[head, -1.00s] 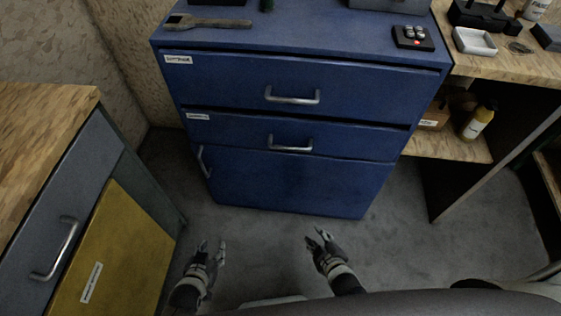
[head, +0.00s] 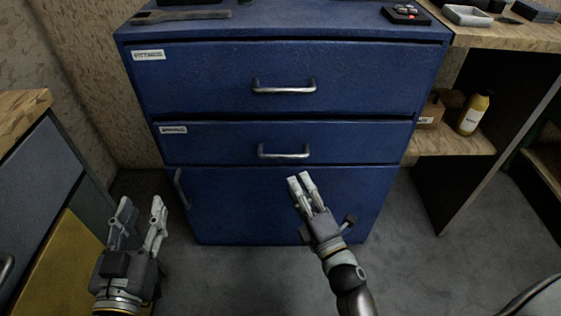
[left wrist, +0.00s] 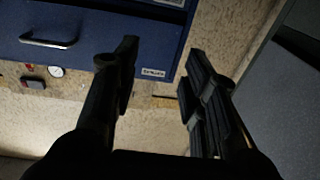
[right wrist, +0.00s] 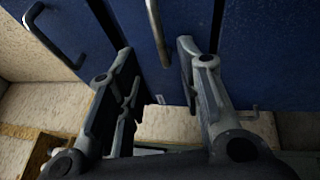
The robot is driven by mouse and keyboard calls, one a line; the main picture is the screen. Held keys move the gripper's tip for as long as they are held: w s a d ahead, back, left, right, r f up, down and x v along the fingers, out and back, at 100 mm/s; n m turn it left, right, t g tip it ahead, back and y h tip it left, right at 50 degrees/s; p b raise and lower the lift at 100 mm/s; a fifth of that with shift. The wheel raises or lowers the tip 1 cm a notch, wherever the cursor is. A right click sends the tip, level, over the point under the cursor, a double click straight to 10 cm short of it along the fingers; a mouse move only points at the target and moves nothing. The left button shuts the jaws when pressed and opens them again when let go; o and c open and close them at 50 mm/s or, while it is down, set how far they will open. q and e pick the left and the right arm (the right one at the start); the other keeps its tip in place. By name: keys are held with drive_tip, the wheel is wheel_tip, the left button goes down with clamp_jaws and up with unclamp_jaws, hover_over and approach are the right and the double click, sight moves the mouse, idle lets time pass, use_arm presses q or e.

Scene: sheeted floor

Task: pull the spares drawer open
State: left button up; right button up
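The blue cabinet (head: 350,190) has a top drawer (head: 200,80) and a lower drawer (head: 215,145), each with a silver bar handle: the upper handle (head: 284,88) and the lower handle (head: 284,154). Both drawers look shut. Their labels, the upper label (head: 149,55) and the lower label (head: 173,130), are too small to read surely. My right gripper (head: 299,179) is open and empty, just below the lower handle in the picture and not touching it. In the right wrist view a bar handle (right wrist: 157,32) shows between and beyond its fingertips. My left gripper (head: 142,203) is open and empty, left of the cabinet.
The cabinet's lower door has a side handle (head: 181,188). A wrench (head: 180,16) lies on top. A yellow bottle (head: 473,113) stands on a shelf (head: 450,141) at the right. A grey and yellow cabinet (head: 58,260) stands close to my left gripper. The floor before the blue cabinet is clear.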

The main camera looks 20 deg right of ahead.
sight(284, 156)
use_arm(q)
drive_tip(key=shift+d+r+t, duration=0.15)
drive_tip(key=shift+r+t, duration=0.25)
drive_tip(key=shift+r, duration=0.4)
use_arm(e)
drive_tip(key=x, duration=1)
drive_tip(key=shift+w, duration=0.1)
drive_tip(key=shift+c, duration=0.3)
drive_tip(key=shift+f, duration=0.1)
clamp_jaws()
